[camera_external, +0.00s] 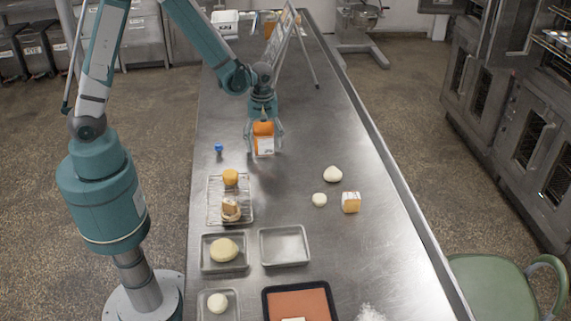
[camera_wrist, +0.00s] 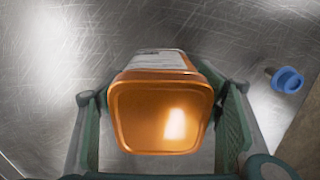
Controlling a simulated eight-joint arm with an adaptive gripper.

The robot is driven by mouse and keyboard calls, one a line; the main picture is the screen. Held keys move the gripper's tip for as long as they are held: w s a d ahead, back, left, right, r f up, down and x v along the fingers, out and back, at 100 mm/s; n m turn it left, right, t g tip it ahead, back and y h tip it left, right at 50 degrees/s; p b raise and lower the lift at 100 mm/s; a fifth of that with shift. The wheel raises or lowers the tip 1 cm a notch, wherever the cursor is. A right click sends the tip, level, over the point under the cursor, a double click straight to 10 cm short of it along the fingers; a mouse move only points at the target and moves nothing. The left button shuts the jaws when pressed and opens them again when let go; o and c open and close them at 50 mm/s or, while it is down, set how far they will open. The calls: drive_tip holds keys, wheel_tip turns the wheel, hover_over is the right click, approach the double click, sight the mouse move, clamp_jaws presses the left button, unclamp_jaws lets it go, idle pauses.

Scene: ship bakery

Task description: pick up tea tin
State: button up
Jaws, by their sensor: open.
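The tea tin (camera_external: 263,139) stands upright on the steel table, orange on top with a white label lower down. My gripper (camera_external: 263,140) is above it with its fingers lowered around its two sides. In the wrist view the orange lid of the tin (camera_wrist: 162,118) fills the middle, and my gripper (camera_wrist: 162,130) shows one finger on each side of it. A gap shows on the left side; the right finger is very close to the tin, and contact there is hard to tell. The tin's lower part is mostly hidden in the wrist view.
A small blue object (camera_external: 219,148) lies left of the tin, also in the wrist view (camera_wrist: 288,80). Nearer the camera are a wire rack (camera_external: 214,213) with food, metal trays (camera_external: 284,262), dough pieces (camera_external: 333,174) and an orange-white block (camera_external: 351,202). Table right of the tin is clear.

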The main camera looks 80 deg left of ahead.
sight(263, 127)
drive_tip(key=c, duration=1.1)
drive_tip(key=shift+r, duration=0.1)
drive_tip(key=shift+r, duration=4.95)
